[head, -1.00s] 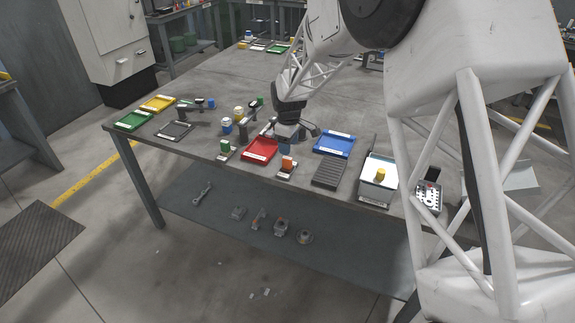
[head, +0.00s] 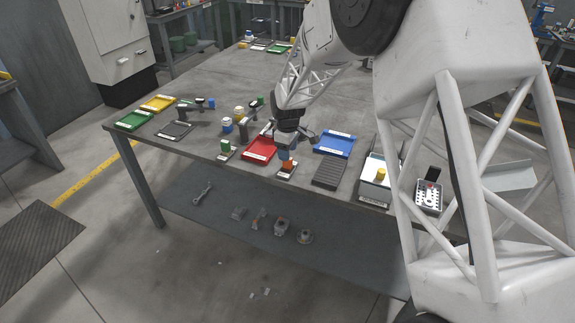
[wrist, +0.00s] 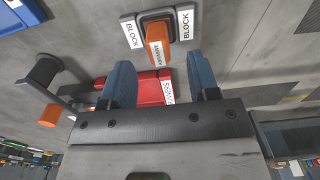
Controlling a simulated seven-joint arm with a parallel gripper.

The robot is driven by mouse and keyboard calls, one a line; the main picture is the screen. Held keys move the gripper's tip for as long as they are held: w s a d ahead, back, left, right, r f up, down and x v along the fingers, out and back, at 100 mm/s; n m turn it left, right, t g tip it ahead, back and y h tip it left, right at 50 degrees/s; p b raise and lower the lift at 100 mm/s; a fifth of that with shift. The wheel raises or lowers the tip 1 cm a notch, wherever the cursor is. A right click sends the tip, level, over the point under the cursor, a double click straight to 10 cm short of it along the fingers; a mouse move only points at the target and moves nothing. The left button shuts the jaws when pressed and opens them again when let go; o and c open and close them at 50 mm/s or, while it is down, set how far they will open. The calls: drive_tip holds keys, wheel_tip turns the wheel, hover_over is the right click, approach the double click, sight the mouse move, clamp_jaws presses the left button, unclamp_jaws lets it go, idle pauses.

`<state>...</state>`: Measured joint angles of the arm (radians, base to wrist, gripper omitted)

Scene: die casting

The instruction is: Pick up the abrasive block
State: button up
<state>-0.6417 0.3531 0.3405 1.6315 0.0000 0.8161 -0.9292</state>
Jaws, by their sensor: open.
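The abrasive block is an orange block (wrist: 157,46) with a printed label on its face. It stands in a dark holder (wrist: 174,17) with white BLOCK labels on both sides. In the head view the orange block (head: 288,165) is near the table's front edge, partly covered by my gripper (head: 286,154). In the wrist view my gripper (wrist: 159,62) is open, with two blue fingers spread apart. The orange block lies ahead of the fingertips, roughly in line with the gap between them. I cannot see either finger touching it.
A red tray (head: 254,153) is just left of my gripper, and a blue tray (head: 334,143) is to its right. A green block (head: 225,145) stands further left. A dark ribbed tray (head: 329,174) and a white-topped box (head: 376,183) are on the right.

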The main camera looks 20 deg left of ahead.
drive_tip(key=shift+w+f, duration=0.1)
drive_tip(key=shift+f, duration=2.55)
drive_tip(key=c, duration=1)
drive_tip(key=shift+r, duration=0.2)
drive_tip(key=shift+r, duration=0.55)
drive_tip(key=shift+s+d+r, duration=0.1)
drive_tip(key=shift+s+r, duration=0.05)
drive_tip(key=shift+r, duration=0.45)
drive_tip(key=shift+s+d+r, duration=0.1)
drive_tip(key=shift+s+r, duration=0.05)
drive_tip(key=shift+r, duration=0.4)
drive_tip(key=s+d+r, duration=0.1)
drive_tip(key=s+d, duration=0.8)
drive_tip(key=s, duration=0.3)
drive_tip(key=shift+s+r, duration=0.15)
